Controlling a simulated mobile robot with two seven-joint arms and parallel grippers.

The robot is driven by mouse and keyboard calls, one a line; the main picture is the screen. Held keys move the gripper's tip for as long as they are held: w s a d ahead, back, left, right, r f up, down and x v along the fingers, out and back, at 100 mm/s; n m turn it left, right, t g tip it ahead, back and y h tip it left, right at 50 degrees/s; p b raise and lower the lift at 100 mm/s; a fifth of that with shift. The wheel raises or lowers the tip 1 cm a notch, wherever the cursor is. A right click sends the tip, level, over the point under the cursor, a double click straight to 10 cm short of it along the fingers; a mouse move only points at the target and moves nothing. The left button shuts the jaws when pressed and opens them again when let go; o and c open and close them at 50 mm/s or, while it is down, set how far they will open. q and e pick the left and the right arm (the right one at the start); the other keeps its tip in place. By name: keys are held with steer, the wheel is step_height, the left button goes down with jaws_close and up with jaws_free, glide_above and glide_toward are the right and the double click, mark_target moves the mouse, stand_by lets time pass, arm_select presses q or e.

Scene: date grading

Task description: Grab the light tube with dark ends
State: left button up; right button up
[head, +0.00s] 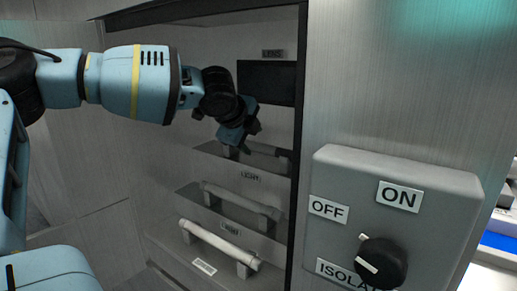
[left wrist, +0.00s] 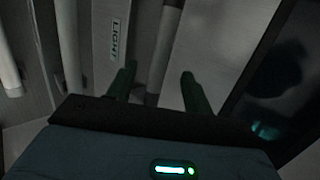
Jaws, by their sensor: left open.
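The top tube (head: 268,149) lies on the highest of several stepped shelves inside the open cabinet. It is shaded grey in the head view. In the left wrist view the tube (left wrist: 169,45) looks grey with a darker end, and it runs between my finger lines beside a LIGHT label (left wrist: 117,40). My left gripper (head: 240,143) is at the left part of this tube and hides some of it. Its two fingers also show in the left wrist view (left wrist: 158,86), spread apart on either side of the tube's line. I cannot tell whether they touch it. My right gripper is not in view.
A grey tube (head: 228,195) and a white tube (head: 215,241) sit on the lower shelves. A dark panel (head: 266,82) is at the recess's upper right, under a label. An isolator box (head: 335,188) with a black knob (head: 383,263) stands out right of the opening.

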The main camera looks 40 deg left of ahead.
mark_target(256, 145)
arm_select(q)
steer(key=shift+w+a+f, duration=0.1)
steer(key=shift+w+a, duration=0.05)
steer(key=x, duration=0.4)
steer(key=shift+w+a+f, duration=0.15)
steer(key=shift+w+a, duration=0.05)
steer(key=shift+w, duration=0.05)
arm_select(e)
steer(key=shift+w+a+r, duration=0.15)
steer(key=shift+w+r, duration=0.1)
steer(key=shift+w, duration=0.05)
arm_select(q)
steer(key=shift+s, duration=0.1)
steer(key=shift+c, duration=0.2)
steer(key=c, duration=1)
steer(key=shift+c, duration=0.2)
